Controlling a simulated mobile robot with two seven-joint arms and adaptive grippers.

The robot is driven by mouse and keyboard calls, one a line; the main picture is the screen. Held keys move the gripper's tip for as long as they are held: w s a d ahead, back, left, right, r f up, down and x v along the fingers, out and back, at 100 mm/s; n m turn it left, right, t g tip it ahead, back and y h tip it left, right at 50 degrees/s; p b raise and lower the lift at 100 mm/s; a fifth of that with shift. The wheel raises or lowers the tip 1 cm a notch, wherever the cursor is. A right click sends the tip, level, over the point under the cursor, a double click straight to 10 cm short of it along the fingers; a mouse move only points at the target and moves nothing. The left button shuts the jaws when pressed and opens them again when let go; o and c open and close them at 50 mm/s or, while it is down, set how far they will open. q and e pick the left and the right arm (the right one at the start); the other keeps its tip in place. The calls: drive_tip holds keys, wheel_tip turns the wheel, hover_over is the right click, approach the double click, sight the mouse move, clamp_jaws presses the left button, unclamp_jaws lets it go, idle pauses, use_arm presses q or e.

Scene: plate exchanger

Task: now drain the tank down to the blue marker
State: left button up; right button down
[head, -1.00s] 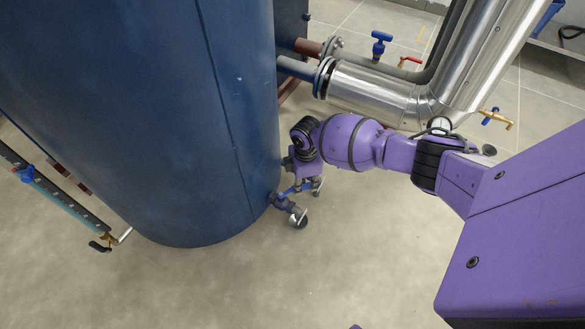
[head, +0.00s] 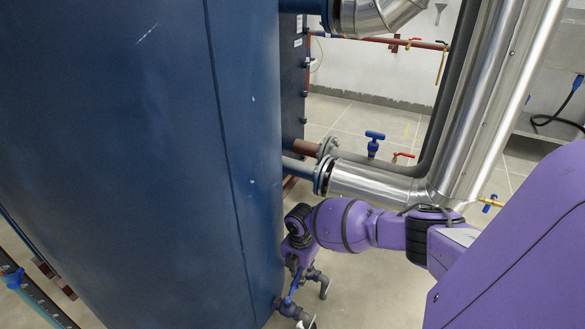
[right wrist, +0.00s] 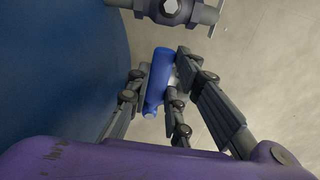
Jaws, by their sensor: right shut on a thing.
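The tall blue tank (head: 140,150) fills the left of the head view. A drain valve (head: 290,308) sits low at its right side; its body also shows at the top of the right wrist view (right wrist: 172,10). My right gripper (head: 294,270) is at this valve, beside the tank wall. In the right wrist view its fingers (right wrist: 160,98) are closed around the blue valve handle (right wrist: 160,75). A level gauge strip (head: 42,303) with a blue marker (head: 14,279) shows at the lower left edge, partly cut off. I cannot read the liquid level. My left gripper is out of view.
A shiny metal-clad pipe (head: 385,187) runs from the tank's right above my right arm. A blue-handled valve (head: 374,143), a red lever (head: 402,156) and a brass tap (head: 488,203) are behind it. Open floor (head: 365,295) lies right of the drain valve.

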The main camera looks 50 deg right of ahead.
sight(298, 275)
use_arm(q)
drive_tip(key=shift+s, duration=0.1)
use_arm(e)
drive_tip(key=shift+w+a+n, duration=0.15)
drive_tip(key=shift+w+n, duration=0.15)
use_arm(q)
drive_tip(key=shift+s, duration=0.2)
use_arm(e)
drive_tip(key=c, duration=1.6)
unclamp_jaws()
drive_tip(key=shift+s, duration=0.1)
drive_tip(key=shift+r, duration=0.25)
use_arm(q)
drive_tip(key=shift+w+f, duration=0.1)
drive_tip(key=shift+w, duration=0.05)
use_arm(e)
wheel_tip(298, 275, up, 12)
drive_tip(key=shift+f, duration=0.25)
